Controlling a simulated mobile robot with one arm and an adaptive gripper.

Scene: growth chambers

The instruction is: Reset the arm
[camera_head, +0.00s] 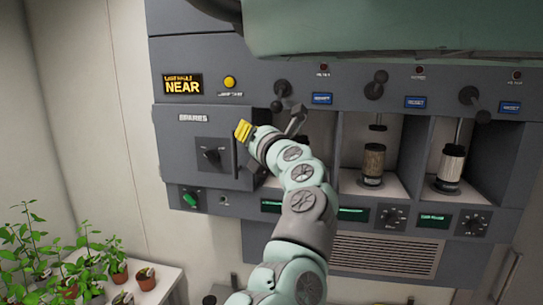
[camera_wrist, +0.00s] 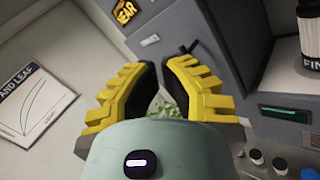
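My arm rises from the bottom middle of the head view and bends up and left toward the grey panel. My gripper (camera_head: 243,130), with yellow fingers, is at the right edge of the SPARES box (camera_head: 195,150). I cannot tell whether it touches the box. In the wrist view my gripper (camera_wrist: 161,78) shows two yellow fingers with black pads, a gap between them and nothing held. Some green foliage shows far off through the gap.
Bays hold a brown-filled cylinder (camera_head: 373,163) and a dark-and-white cylinder (camera_head: 450,167). Black levers (camera_head: 375,85) stick out above. Potted plants (camera_head: 118,268) stand on a white table at lower left. A leaf poster (camera_wrist: 33,98) hangs on the wall. A green hood overhangs the panel.

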